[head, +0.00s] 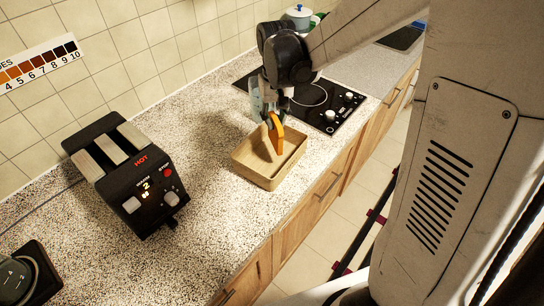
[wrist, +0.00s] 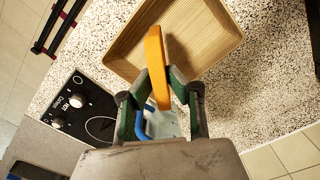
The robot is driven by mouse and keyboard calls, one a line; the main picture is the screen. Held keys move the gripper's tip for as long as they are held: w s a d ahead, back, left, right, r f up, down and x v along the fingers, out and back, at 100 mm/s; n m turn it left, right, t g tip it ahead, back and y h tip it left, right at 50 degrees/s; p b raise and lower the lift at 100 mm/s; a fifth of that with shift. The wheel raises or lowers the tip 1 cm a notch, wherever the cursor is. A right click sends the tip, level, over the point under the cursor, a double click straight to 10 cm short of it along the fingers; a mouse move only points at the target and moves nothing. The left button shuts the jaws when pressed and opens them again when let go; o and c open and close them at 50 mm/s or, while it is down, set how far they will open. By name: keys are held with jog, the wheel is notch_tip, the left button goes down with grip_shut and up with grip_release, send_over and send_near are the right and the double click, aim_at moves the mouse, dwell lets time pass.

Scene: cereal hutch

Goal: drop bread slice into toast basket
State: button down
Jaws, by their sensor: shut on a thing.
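The bread slice (head: 276,131) is orange-brown and held on edge in my gripper (head: 272,117). It also shows in the wrist view (wrist: 156,65), between the two fingers (wrist: 160,90). The toast basket (head: 258,180) is a shallow rectangular wooden tray on the counter. In the head view the slice hangs over the basket's far part, its lower end near or inside the rim. In the wrist view the basket (wrist: 205,55) lies beyond the fingertips, with the slice overlapping its near side. I cannot tell whether the slice touches the basket floor.
A black toaster (head: 128,170) marked HOT stands to the left. A black cooktop (head: 320,103) with knobs lies just behind the basket. A glass vessel (head: 256,98) stands behind my gripper. The speckled counter (head: 215,225) between toaster and basket is clear, with its front edge at right.

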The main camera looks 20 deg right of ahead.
jog(key=shift+f+b, duration=0.75)
jog(key=shift+f, duration=0.9)
jog(key=c, duration=1.6)
grip_release()
jog(key=shift+r, duration=0.15)
notch_tip(320, 180, up, 12)
jog(key=shift+f, duration=0.1)
